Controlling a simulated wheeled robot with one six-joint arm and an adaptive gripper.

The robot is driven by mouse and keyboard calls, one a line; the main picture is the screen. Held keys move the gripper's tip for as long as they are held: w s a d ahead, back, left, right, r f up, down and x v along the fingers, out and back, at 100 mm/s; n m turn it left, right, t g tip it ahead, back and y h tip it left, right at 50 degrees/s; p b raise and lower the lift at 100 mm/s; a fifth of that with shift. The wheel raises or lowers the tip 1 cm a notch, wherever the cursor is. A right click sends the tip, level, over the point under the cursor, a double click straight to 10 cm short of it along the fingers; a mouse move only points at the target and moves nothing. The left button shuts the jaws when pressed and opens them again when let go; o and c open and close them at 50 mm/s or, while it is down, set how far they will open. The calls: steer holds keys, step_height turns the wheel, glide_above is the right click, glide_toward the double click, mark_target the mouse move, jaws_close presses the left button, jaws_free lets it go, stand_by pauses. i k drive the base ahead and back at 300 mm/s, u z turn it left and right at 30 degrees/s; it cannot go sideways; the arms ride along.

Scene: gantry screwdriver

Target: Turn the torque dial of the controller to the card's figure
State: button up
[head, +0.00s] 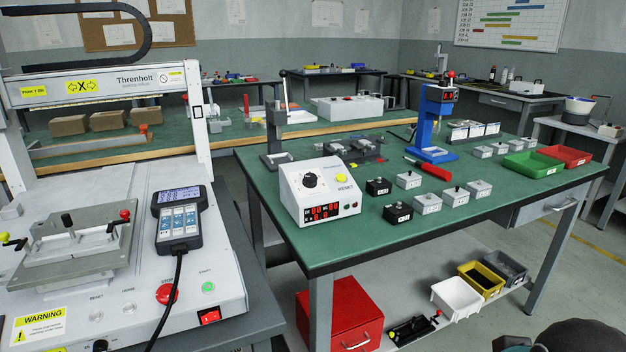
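The controller (318,192) is a white box with a sloped front at the left end of the green-topped bench. Its black torque dial (310,180) is a round knob with a pale surround on the upper front. A yellow button (341,178) sits to its right, and red lit digits (322,212) show below, too small to read surely. My gripper is not in view; only a dark part of my arm shows at bottom right.
Small black and grey boxes with knobs stand right of the controller. A red-handled tool (428,168), a blue press (437,125), a green tray (531,164) and a red tray (565,155) lie farther along. The Threnholt gantry machine (110,190) fills the left. Bins sit on the lower shelf.

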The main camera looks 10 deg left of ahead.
mark_target(310, 181)
steer(key=u, duration=0.55)
steer(key=k, duration=0.3)
steer(key=z, duration=1.95)
steer(key=i, duration=1.5)
steer(key=u, duration=1.35)
steer(key=i, duration=0.95)
steer(key=u, duration=0.25)
